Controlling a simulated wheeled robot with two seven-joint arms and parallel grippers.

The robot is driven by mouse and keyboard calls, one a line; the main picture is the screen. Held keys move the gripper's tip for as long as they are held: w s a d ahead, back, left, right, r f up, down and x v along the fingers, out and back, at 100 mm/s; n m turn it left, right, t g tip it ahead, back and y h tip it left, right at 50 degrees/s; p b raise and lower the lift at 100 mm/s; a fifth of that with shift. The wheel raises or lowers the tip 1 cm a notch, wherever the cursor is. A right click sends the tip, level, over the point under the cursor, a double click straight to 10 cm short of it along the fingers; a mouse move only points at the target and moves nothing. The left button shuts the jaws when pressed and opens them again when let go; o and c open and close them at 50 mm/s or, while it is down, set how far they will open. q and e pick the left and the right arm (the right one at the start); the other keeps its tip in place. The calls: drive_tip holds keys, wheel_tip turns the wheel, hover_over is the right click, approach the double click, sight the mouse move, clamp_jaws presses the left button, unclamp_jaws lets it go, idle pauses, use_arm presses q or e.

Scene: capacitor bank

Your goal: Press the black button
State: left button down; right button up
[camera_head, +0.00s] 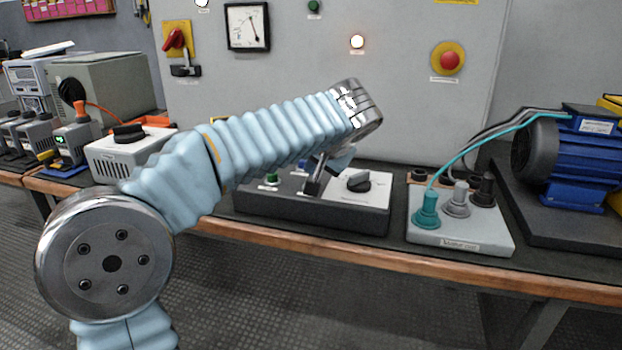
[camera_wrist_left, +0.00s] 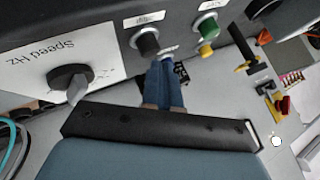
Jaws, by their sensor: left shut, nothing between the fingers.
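The black button (camera_wrist_left: 147,42) shows in the left wrist view on the face of a dark control box, between the speed knob (camera_wrist_left: 70,82) and a green button (camera_wrist_left: 208,27). My left gripper (camera_wrist_left: 166,62) is shut and empty, its two blue fingers side by side. In that view its tips lie just below and to the right of the black button; I cannot tell whether they touch it. In the head view the gripper (camera_head: 313,186) is over the control box (camera_head: 315,213), left of the knob (camera_head: 358,181). My right gripper is not in view.
A grey box with teal, grey and black plugs (camera_head: 455,228) stands right of the control box, with a blue motor (camera_head: 570,160) beyond. A grey panel with a red emergency button (camera_head: 449,60) rises behind. The wooden bench edge (camera_head: 370,258) runs in front.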

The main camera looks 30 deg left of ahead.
use_arm(q)
drive_tip(key=shift+f+b, duration=0.85)
drive_tip(key=shift+f, duration=0.1)
idle(0.6)
drive_tip(key=shift+r, duration=0.15)
drive_tip(key=shift+r+p, duration=1.15)
drive_tip(key=shift+r, duration=0.1)
wheel_tip(320, 180, up, 5)
drive_tip(key=p, duration=0.4)
idle(0.5)
